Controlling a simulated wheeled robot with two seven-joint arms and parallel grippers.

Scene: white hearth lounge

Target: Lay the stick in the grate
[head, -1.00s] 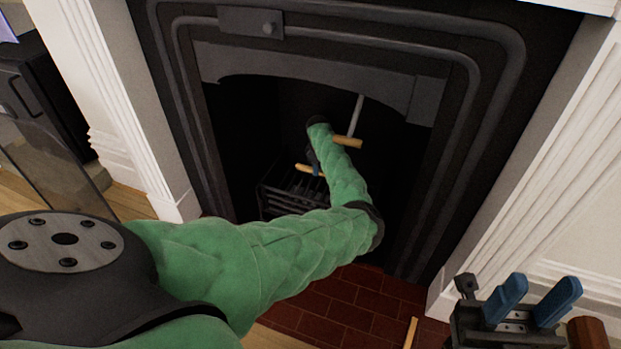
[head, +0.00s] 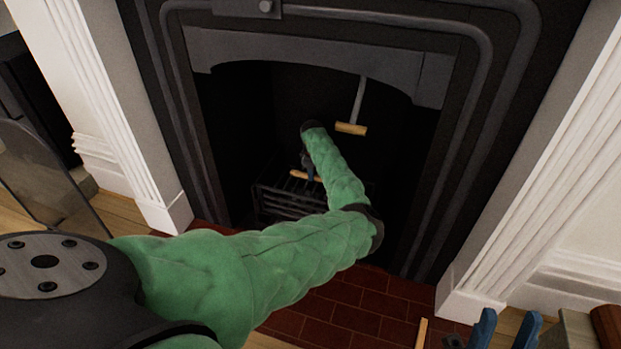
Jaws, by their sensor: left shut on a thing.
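The stick (head: 299,175) is a short light-wood piece just over the bars of the black grate (head: 290,206), inside the dark firebox. My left arm reaches into the firebox, and my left gripper (head: 309,173) is shut on the stick. My forearm and the shadow hide part of the stick and the grate, so I cannot tell whether the stick touches the bars. My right gripper (head: 508,319) is at the bottom right, its blue fingers apart and empty; its lower part is cut off by the frame.
A wooden handle (head: 351,129) hangs on a grey rod above the grate, close to my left forearm. Another light-wood piece (head: 421,333) lies by the red brick hearth (head: 345,305). The black fireplace surround (head: 480,110) frames the opening. A glass panel (head: 45,175) stands at left.

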